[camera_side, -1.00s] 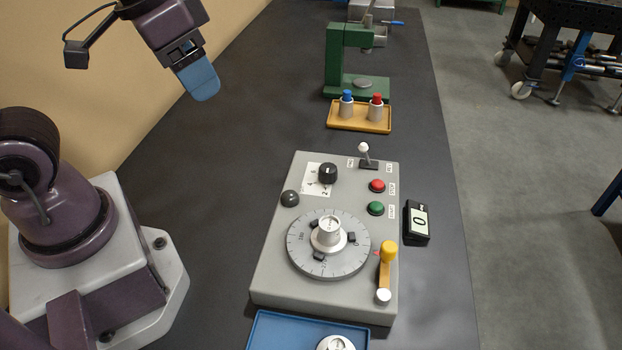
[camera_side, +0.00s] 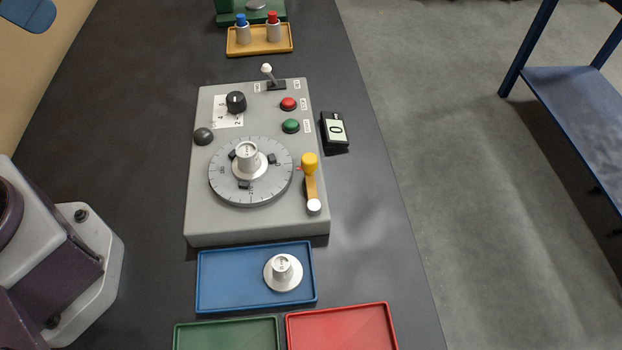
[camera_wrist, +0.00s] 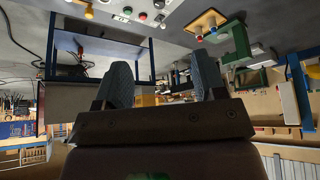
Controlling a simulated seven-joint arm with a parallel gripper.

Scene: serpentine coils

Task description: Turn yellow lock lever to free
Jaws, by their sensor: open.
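The yellow lock lever (camera_side: 310,180) is on the right edge of the grey control box (camera_side: 210,222), beside the round dial (camera_side: 226,191). Its yellow knob is at the far end and a white round cap at the near end. The dial carries a silver flanged piece (camera_side: 248,156) among black clamps. My gripper (camera_wrist: 161,82) is open and empty in the wrist view, its two blue-grey fingers apart. A small yellow knob (camera_wrist: 89,12) shows at the wrist view's top edge.
A blue tray (camera_side: 225,302) with a silver piece (camera_side: 282,270) lies in front of the box, with green (camera_side: 226,335) and red (camera_side: 345,330) trays nearer. A counter display (camera_side: 335,131) stands right of the box. An orange tray (camera_side: 260,51) lies behind it.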

